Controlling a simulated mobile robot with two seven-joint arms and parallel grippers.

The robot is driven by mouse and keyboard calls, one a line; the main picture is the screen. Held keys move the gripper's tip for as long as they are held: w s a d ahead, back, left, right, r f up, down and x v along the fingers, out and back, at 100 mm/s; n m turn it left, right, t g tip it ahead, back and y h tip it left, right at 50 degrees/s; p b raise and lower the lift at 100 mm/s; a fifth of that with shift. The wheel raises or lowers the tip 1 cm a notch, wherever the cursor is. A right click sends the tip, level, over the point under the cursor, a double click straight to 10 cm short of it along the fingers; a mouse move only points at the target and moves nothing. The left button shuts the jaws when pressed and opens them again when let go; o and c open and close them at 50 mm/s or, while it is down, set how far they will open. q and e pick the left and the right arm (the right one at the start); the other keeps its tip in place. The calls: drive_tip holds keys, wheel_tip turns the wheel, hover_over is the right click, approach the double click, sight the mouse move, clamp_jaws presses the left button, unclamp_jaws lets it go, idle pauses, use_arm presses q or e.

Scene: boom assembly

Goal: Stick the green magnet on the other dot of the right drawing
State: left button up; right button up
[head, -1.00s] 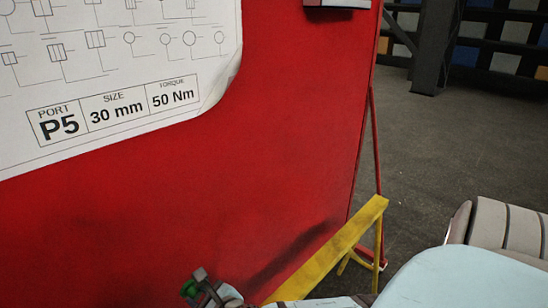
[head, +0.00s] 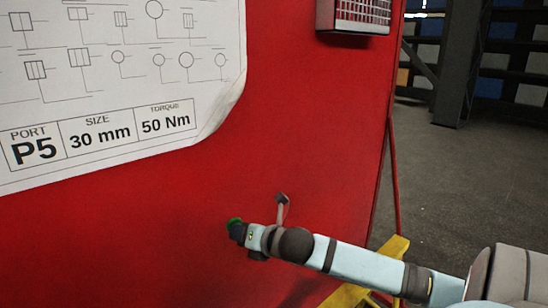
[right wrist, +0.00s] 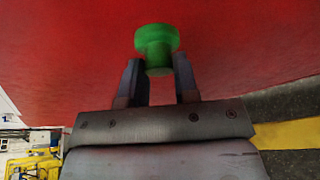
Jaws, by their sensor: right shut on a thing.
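The green magnet (right wrist: 157,45) is held between the fingertips of my right gripper (right wrist: 158,75) in the right wrist view. In the head view the magnet (head: 235,222) is a small green spot at the tip of my right gripper (head: 240,232), which is shut on it. The gripper is in front of the red panel, below the drawing (head: 105,80). The drawing is a white sheet with line symbols and a "P5, 30 mm, 50 Nm" box. Its lower right corner curls. No dot is visible on the part in view. My left gripper is out of view.
The red panel (head: 300,120) fills most of the head view. A grey grille box (head: 357,15) is fixed at its top right. A yellow stand foot (head: 385,265) is below my right arm. Open dark floor (head: 445,170) lies to the right.

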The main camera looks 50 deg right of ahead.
drive_tip(key=s+d+r+m+t+y+b, duration=0.1)
drive_tip(key=d+r+m+y, duration=0.15)
drive_tip(key=r, duration=0.65)
drive_tip(key=s+d+r+m+t+y+b, duration=0.15)
drive_tip(key=r+m, duration=0.25)
drive_tip(key=r, duration=0.4)
drive_tip(key=s+d+r+m+t+y+b, duration=0.1)
drive_tip(key=s+d+r+m, duration=0.15)
drive_tip(key=r, duration=0.65)
drive_tip(key=shift+m, duration=0.4)
drive_tip(key=w+p, duration=0.2)
drive_tip(key=w, duration=0.2)
drive_tip(key=w+d+p, duration=0.1)
drive_tip(key=w+p, duration=0.2)
drive_tip(key=w, duration=0.1)
drive_tip(key=w+p, duration=0.2)
drive_tip(key=w, duration=0.2)
drive_tip(key=shift+d, duration=0.2)
drive_tip(key=shift+w+p, duration=0.15)
drive_tip(key=shift+p, duration=0.25)
